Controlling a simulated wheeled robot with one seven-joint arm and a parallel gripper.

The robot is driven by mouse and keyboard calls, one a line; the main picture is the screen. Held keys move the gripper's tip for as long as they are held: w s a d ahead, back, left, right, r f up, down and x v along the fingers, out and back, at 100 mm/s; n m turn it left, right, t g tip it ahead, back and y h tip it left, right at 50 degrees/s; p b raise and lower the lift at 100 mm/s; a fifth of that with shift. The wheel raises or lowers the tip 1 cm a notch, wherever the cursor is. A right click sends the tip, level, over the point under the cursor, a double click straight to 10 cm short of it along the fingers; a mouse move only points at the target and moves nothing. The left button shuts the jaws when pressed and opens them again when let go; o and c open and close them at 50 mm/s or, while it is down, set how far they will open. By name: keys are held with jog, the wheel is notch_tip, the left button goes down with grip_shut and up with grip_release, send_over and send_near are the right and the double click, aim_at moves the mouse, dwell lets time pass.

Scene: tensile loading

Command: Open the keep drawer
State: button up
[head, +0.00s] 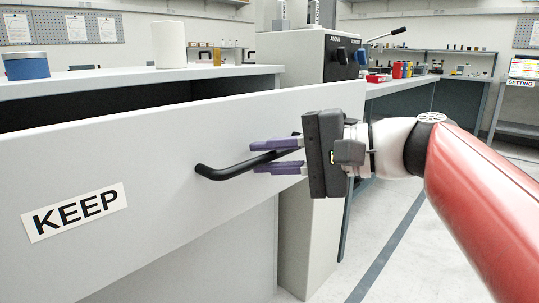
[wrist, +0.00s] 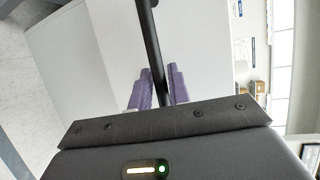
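The keep drawer (head: 150,150) has a broad light-grey front with a "KEEP" label (head: 74,212) at its lower left. The front stands out from the cabinet, with a dark gap behind its top edge, so the drawer is partly open. Its black bar handle (head: 222,173) is at the right part of the front. My gripper (head: 256,158) has one purple finger above the handle and one below, closed on it. In the wrist view the black handle (wrist: 152,45) runs between the two purple fingers (wrist: 160,88). The drawer's inside is mostly hidden.
A white cylinder (head: 169,44) and a blue-and-white container (head: 26,66) stand on the countertop (head: 110,79) above the drawer. A grey machine (head: 300,55) with dark knobs stands behind. Open floor (head: 385,240) lies to the right.

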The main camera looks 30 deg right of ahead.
jog(key=shift+o, duration=1.3)
jog(key=v, duration=0.7)
jog(key=shift+s+d+p, duration=0.3)
jog(key=shift+p, duration=0.05)
